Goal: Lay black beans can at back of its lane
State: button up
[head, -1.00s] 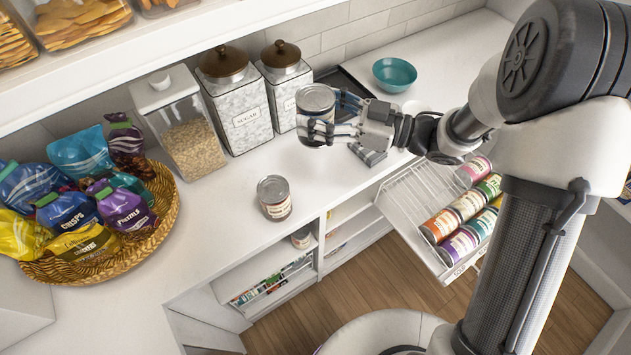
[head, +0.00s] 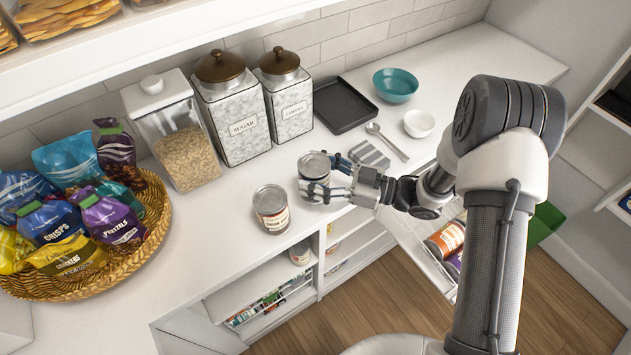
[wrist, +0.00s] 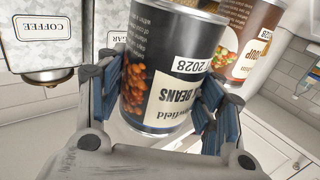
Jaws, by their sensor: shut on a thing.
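My gripper (head: 328,185) is shut on a can with a dark label, the black beans can (head: 314,166), at the counter's front edge. In the wrist view the fingers clasp both sides of this can (wrist: 165,75), and its label shows "BEANS" and a picture of beans. It looks upright; I cannot tell whether it touches the counter. A second can, a soup can (head: 271,210), stands just left of it.
Canisters (head: 235,115) stand at the back. A snack basket (head: 150,235) fills the left.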

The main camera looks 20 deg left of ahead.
jog(key=shift+f, duration=1.35)
jog(key=shift+f+b, duration=0.1)
jog(key=shift+b, duration=0.25)
jog(key=o, duration=1.4)
jog(key=shift+f, duration=0.1)
jog(key=shift+d+r, duration=0.2)
jog(key=shift+r, duration=0.05)
jog(key=d+p, duration=0.2)
jog(key=d, duration=0.9)
jog(key=shift+d, duration=0.3)
